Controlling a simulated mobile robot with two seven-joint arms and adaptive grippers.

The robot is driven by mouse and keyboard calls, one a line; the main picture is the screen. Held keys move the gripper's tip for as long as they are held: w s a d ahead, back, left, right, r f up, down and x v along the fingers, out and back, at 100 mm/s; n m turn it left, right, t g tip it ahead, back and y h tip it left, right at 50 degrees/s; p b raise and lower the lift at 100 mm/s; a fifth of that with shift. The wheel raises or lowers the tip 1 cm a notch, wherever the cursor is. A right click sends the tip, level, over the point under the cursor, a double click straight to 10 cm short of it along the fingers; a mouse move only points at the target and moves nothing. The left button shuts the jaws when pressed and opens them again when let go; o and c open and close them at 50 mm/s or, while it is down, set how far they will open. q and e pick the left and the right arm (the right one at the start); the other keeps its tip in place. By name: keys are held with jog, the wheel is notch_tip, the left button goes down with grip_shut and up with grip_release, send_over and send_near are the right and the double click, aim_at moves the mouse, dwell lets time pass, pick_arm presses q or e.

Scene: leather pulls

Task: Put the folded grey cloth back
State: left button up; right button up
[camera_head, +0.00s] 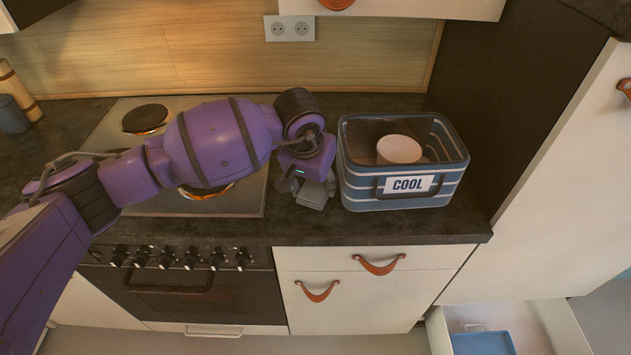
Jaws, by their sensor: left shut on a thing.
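My left gripper (305,183), on the purple arm from the left, points down at the countertop just left of the striped cool box. It is shut on a small grey thing, which looks like the folded grey cloth (313,196). The fingers and arm hide part of the cloth. Whether it touches the counter is hard to tell. My right gripper is not in view.
A blue striped box labelled COOL (362,188) holds a pale cup (399,149). The stove (240,203) lies under my left arm. An open white drawer (560,330) at lower right holds a blue item (482,343). The counter's dark front strip (400,227) is clear.

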pick_arm(q)
jog(key=shift+f, duration=0.2)
jog(key=o, duration=0.9)
jog(key=shift+r, duration=0.1)
jog(key=shift+r, duration=0.45)
jog(key=v, duration=1.1)
jog(key=shift+s+a+r, duration=0.15)
jog(key=shift+r, duration=0.1)
